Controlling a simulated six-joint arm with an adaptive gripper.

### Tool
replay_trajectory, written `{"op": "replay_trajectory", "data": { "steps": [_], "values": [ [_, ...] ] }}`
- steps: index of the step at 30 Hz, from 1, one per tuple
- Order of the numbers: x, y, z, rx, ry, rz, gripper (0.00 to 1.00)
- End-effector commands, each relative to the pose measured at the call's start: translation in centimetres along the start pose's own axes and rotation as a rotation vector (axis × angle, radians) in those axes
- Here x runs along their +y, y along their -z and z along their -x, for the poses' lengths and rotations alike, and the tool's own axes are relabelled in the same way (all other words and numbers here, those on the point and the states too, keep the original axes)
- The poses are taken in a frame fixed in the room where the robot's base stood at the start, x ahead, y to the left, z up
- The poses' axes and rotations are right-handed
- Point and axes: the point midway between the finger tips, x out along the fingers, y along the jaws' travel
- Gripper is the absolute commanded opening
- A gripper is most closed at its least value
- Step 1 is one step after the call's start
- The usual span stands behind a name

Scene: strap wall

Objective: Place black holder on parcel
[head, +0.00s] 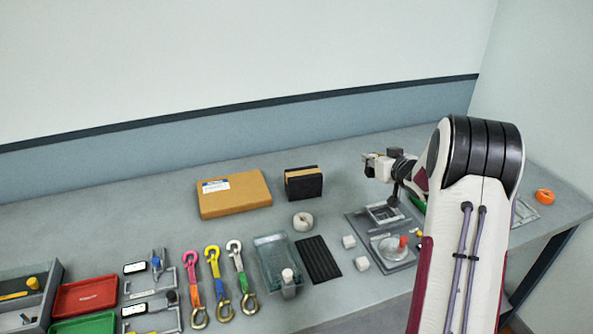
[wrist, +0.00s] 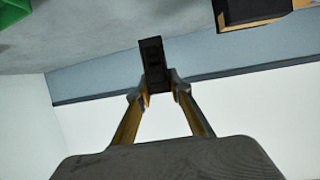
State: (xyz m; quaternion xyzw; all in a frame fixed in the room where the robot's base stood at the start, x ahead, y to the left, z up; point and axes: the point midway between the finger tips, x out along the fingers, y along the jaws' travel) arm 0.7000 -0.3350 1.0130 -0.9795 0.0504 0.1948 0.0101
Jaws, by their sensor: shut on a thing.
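The parcel (head: 240,196) is a flat brown cardboard box with a white label, lying on the table near the back wall in the head view. In the wrist view, my gripper (wrist: 158,90) is shut on a small dark block with a slot-like face, apparently the black holder (wrist: 152,58). In the head view my wrist is right of the parcel, well apart from it. The held holder cannot be made out clearly there.
A black box with a tan band (head: 303,184) stands between parcel and wrist. A white roll (head: 303,221), black ribbed mat (head: 318,259) and glassy tray (head: 270,250) lie in front. Grey fixtures (head: 359,226) sit below my arm. Coloured hook straps (head: 214,285) and a red tray (head: 86,296) are left.

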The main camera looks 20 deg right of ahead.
Motion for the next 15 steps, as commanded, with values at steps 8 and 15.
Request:
{"op": "replay_trajectory", "data": {
  "steps": [8,15],
  "values": [
    [-1.8,0.5,-0.8,0.001,0.023,0.010,0.00],
    [-7.2,1.8,-2.9,0.000,0.091,0.037,0.00]
  ]
}}
